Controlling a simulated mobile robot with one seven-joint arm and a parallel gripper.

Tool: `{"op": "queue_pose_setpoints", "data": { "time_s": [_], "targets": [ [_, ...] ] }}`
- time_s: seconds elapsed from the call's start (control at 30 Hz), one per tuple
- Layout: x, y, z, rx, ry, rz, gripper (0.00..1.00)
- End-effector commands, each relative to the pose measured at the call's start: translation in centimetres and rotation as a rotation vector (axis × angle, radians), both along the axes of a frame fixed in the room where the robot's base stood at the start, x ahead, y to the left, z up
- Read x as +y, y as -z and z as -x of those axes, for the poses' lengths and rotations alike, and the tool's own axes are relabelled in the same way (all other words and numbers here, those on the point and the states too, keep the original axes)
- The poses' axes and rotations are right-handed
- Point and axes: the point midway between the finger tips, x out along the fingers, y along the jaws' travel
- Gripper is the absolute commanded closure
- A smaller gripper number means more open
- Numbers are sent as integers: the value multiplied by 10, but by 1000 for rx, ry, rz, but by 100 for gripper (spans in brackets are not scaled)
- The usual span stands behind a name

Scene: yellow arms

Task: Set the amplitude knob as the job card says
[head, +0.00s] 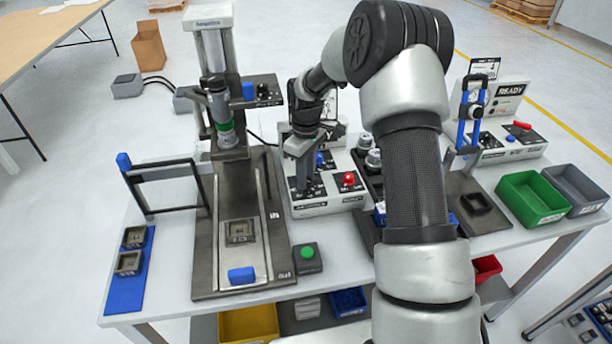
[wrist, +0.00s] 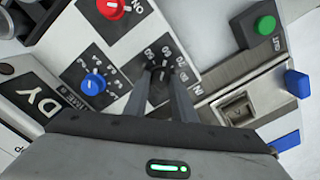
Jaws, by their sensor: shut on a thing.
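In the wrist view, my gripper (wrist: 160,98) is shut on a dark knob (wrist: 158,83) with a white number scale around it, on the light control box. The fingers cover part of the knob and its label, so its pointer is unclear. In the head view, my gripper (head: 303,180) reaches down to the left part of the control box (head: 325,207). A blue knob (wrist: 93,84) with its own scale sits beside the held knob and also shows in the head view (head: 320,159). A job card is not readable; a pale panel behind my wrist is mostly hidden.
A red knob (wrist: 111,8) is on the same box. A press with a dark bed (head: 200,282) stands left, with a green button box (head: 306,257) beside it. My arm hides the bench middle. Green (head: 533,197) and grey (head: 575,188) bins are right.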

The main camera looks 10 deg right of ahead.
Motion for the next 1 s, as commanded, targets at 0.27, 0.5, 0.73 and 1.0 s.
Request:
{"op": "queue_pose_setpoints", "data": {
  "time_s": [0.27,0.5,0.73,1.0],
  "targets": [
    [0,0,-1,-1,199,1,99],
    [-1,1,-1,0,428,1,99],
    [-1,0,-1,-1,648,0,99],
    [-2,0,-1,-1,903,0,99]
  ]
}}
